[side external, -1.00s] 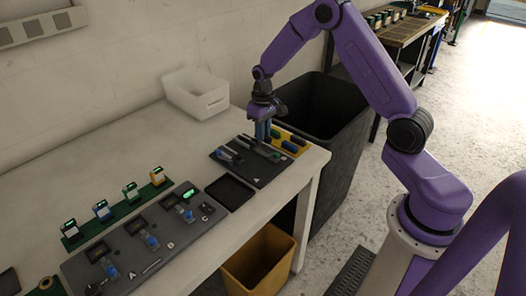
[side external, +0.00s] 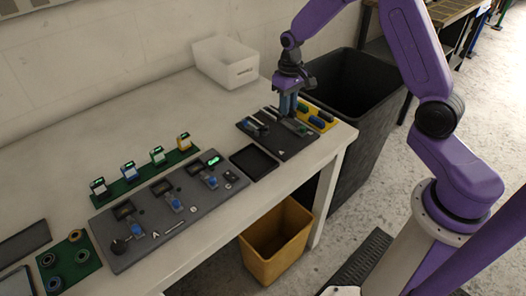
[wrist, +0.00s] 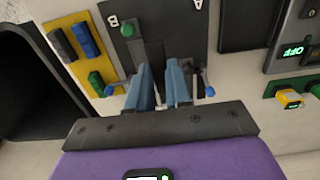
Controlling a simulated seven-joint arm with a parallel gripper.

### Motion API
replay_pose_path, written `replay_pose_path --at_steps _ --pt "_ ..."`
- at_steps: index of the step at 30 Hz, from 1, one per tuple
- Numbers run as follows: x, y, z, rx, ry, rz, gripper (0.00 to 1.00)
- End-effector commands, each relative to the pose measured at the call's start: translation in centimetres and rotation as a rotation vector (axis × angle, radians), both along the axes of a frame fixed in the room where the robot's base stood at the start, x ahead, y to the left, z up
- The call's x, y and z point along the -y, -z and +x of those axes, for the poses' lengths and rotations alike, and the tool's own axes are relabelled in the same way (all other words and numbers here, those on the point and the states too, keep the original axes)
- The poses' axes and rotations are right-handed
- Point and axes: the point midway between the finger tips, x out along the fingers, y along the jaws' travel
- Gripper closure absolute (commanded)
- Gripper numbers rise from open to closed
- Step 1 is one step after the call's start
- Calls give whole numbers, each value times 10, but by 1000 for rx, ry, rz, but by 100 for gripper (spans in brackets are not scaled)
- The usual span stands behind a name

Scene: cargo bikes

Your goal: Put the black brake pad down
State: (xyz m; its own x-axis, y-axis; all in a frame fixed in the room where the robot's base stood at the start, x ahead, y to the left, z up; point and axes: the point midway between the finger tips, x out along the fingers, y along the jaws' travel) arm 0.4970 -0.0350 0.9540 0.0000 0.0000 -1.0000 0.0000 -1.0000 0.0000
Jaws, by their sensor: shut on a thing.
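My gripper (wrist: 160,75) points down over a dark board (wrist: 182,25) marked A and B. Its two blue fingers are closed on a thin thing, taken to be the black brake pad. The pad is mostly hidden between the fingers and hard to tell from the dark board behind it. In the side view my gripper (side external: 288,105) is at the board (side external: 287,147), near its far right part. I cannot tell whether the pad touches the board.
A yellow tray (side external: 331,126) with blue, dark and green pieces lies beside the board. An empty black tray (side external: 254,162) lies on its other side. A grey panel (side external: 150,238) with a lit green display, a white bin (side external: 225,62) and a black bin (side external: 350,100) are nearby.

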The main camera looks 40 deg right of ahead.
Motion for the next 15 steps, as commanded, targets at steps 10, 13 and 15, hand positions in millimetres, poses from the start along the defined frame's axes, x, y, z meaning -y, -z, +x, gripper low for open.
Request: replay_pose_path --at_steps 10,13,15 --pt "-92 -31 -92 2 -8 1 100" --pt "-105 -34 -116 2 -6 1 100" --pt "-111 -36 -130 1 -4 0 100"
